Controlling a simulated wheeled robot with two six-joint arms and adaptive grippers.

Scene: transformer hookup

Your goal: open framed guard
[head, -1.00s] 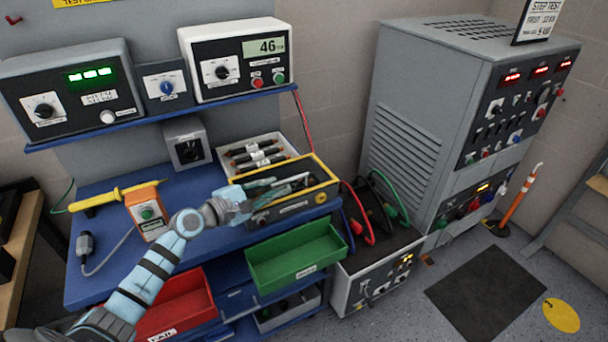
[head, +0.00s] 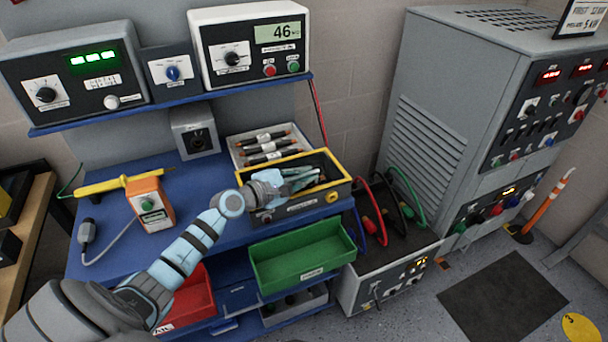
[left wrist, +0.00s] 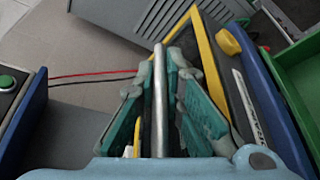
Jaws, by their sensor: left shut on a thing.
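The framed guard (head: 336,165) is a yellow frame on a dark box at the right end of the blue bench. Its yellow edge (left wrist: 206,55) and yellow knob (left wrist: 229,41) also show in the left wrist view. My left gripper (head: 305,181) is over the front part of this box. In the left wrist view my left gripper (left wrist: 160,90) has its teal pads on both sides of a slim metal bar (left wrist: 159,110), shut on it. The fingers hide part of the frame, and I cannot tell how far it is raised. My right gripper is not in view.
A tray of dark cylinders (head: 262,143) stands behind the box. A green bin (head: 303,258) hangs below in front. A grey cabinet (head: 440,115) and looped cables (head: 408,190) are at right.

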